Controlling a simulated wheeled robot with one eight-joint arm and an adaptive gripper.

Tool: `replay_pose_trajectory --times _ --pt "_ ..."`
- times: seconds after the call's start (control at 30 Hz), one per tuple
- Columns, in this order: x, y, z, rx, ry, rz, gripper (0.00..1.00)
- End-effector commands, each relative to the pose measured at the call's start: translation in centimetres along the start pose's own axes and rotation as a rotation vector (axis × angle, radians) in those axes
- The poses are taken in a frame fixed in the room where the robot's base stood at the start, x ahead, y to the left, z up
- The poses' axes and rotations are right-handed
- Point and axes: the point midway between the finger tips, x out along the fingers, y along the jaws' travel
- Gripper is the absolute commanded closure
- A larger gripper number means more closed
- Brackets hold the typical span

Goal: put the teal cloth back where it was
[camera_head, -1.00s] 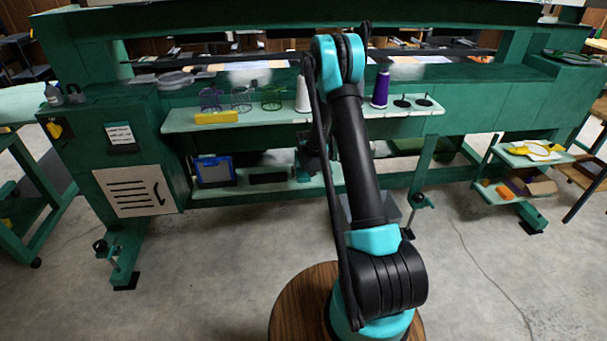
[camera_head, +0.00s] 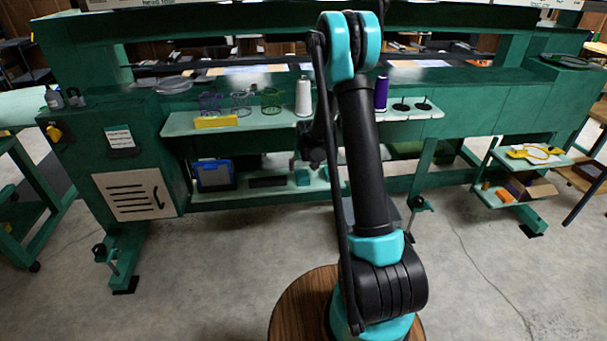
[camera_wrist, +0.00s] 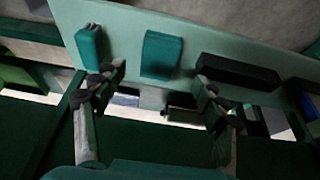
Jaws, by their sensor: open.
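Two teal pieces lie on the pale green lower shelf (camera_wrist: 215,40) in the wrist view. One is a flat, block-like teal piece (camera_wrist: 161,54), roughly ahead of the gap between my fingers. The other is a narrower, rounded teal piece (camera_wrist: 90,46) beyond my left finger. I cannot tell for certain which is the cloth. The block-like piece also shows in the head view (camera_head: 303,177), beside a black box (camera_head: 267,181). My gripper (camera_wrist: 159,80) is open, with its fingers wide apart and nothing seen between them. In the head view my arm hides the gripper's fingers.
The black box (camera_wrist: 240,72) lies near my right finger.

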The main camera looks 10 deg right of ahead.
Motion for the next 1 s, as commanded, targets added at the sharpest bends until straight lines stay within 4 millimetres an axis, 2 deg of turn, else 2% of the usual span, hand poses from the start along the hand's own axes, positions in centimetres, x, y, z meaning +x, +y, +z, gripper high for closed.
replay_pose_trajectory --times 0.2,0.4,0.57,0.77,1.0 --pt "-2.9 0.0 0.0 0.0 0.0 0.0 0.29" --pt "-4.2 0.0 0.1 0.0 0.0 0.0 0.29" --pt "-6.5 0.4 1.2 0.001 -0.001 0.0 0.29" --pt "-12.7 1.5 5.5 0.002 -0.005 0.0 0.29" --pt "-19.1 2.7 12.5 0.003 -0.011 -0.001 0.29"
